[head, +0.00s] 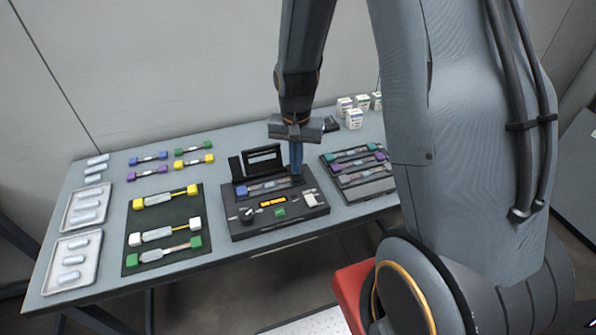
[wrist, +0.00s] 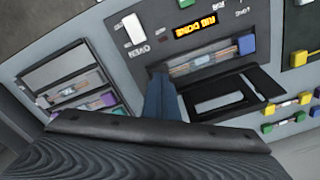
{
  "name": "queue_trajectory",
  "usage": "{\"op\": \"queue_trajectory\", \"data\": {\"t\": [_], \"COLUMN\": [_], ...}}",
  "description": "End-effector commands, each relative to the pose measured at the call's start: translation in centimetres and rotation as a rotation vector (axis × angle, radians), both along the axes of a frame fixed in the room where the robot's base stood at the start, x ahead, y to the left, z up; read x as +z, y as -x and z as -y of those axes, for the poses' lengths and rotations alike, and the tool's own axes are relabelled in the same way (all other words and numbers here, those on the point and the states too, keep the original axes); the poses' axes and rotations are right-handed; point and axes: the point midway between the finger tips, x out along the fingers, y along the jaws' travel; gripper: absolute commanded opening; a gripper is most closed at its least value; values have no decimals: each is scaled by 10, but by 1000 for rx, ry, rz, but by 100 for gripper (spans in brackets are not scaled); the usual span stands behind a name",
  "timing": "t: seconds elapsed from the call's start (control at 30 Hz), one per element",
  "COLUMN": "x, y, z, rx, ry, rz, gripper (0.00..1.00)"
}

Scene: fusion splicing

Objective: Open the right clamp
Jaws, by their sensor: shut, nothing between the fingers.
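The fusion splicer (head: 240,228) stands at the middle of the table with its black windowed lid (head: 263,159) raised. A fiber piece with a blue end (head: 241,190) lies along its bay. The wrist view shows the splicer upside down, with the bay (wrist: 200,63) and the lit amber display (wrist: 195,32). My gripper (head: 296,177) points down with its blue fingers together at the right end of the bay; the fingers also show in the wrist view (wrist: 162,97). They hold nothing. The right clamp is at or behind the fingertips, and I cannot tell its position.
The raised lid (wrist: 250,80) is close beside my fingers. A rack with colored holders (head: 365,190) stands right of the splicer. A dark mat (head: 168,218) with several holders lies to the left, beyond it trays (head: 66,285). White boxes (head: 354,119) stand behind.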

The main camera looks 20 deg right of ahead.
Motion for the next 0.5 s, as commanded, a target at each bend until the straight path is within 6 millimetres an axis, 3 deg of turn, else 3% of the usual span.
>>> {"op": "queue_trajectory", "data": {"t": [0.03, 0.5], "x": [-14, -15], "y": [7, -11], "z": [0, 0], "rx": [0, 0], "ry": [0, 0], "rz": [-28, -34], "gripper": [0, 0]}}
